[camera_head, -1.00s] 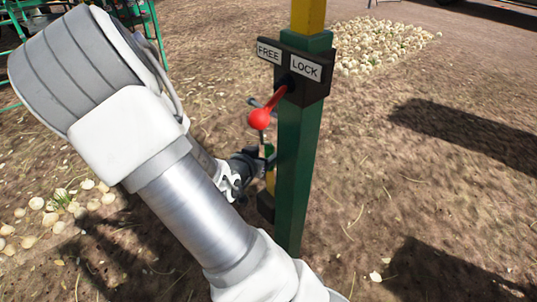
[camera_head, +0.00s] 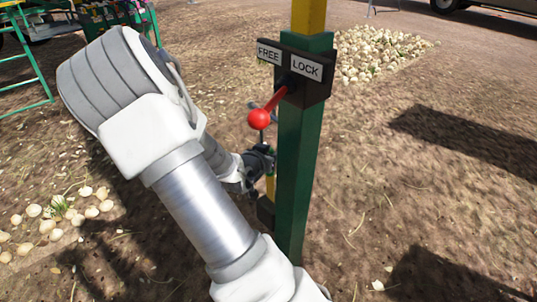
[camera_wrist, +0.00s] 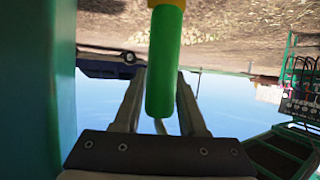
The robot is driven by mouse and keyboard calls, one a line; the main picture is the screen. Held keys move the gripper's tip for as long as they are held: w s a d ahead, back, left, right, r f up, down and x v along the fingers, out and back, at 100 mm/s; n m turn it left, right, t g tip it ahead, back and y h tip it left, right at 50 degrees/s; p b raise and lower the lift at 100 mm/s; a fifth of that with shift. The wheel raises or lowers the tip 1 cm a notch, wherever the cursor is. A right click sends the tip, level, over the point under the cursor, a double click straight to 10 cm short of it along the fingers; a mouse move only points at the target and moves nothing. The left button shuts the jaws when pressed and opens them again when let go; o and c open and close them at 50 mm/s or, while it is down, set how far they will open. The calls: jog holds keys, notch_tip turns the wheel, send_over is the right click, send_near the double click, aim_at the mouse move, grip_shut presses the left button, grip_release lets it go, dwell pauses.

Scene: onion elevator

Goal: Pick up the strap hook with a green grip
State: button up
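The strap hook's green grip (camera_wrist: 165,70) shows in the wrist view as a rounded green cylinder with a yellow part at its top edge. Its end lies in the gap between the fingers of my gripper (camera_wrist: 163,85). The fingers stand apart on either side of it, and I cannot tell whether they touch it. In the head view my gripper (camera_head: 264,160) is just left of the green post, below the red-knobbed lever. A yellow piece (camera_head: 270,187) shows below the gripper there. The rest of the hook is mostly hidden by the gripper and post.
The green post (camera_head: 298,170) stands close to the right of my gripper. A red-knobbed lever (camera_head: 260,118) juts left from the plate marked FREE and LOCK (camera_head: 306,70). Onions lie in piles at the back (camera_head: 375,52) and lower left. Bare soil is open right of the post.

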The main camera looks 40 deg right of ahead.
grip_shut()
jog(key=shift+r, duration=0.1)
